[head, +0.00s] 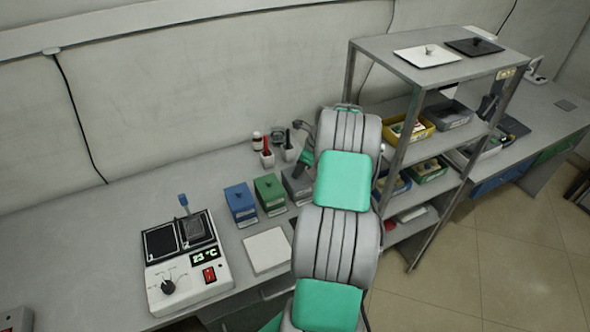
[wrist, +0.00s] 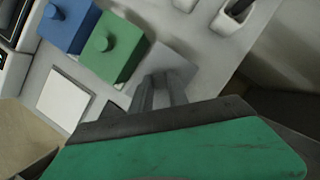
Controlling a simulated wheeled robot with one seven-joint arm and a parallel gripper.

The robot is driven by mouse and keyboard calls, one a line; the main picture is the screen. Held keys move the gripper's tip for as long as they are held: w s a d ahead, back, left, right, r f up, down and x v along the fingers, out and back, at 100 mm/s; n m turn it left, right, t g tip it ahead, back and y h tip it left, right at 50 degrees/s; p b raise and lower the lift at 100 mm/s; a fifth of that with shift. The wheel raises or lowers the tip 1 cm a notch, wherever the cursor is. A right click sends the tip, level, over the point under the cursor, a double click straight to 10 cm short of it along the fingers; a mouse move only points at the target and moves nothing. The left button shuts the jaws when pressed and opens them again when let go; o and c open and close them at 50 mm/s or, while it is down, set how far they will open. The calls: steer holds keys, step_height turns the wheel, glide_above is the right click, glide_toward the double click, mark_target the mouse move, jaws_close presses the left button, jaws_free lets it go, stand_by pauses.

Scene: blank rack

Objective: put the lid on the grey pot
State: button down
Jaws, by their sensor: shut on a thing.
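The grey pot (head: 296,184) stands on the bench to the right of the green pot, partly hidden behind my arm in the head view. In the wrist view my gripper (wrist: 162,86) is over a grey square surface (wrist: 174,62), which looks like the grey lid. My fingers are close together, shut on what appears to be its knob, which they hide. I cannot tell whether the lid touches the pot or is held just above it.
A green pot (head: 270,194) and a blue pot (head: 240,204), both lidded, stand close to the left. A white plate (head: 267,250) lies in front. A hotplate device (head: 186,262) stands further left. A metal rack (head: 394,62) rises to the right, with knobbed plates on top.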

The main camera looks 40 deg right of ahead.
steer(key=c, duration=1.2)
jaws_free()
steer(key=shift+o, duration=0.4)
steer(key=shift+o, duration=2)
steer(key=shift+s, duration=0.15)
steer(key=shift+r, duration=0.1)
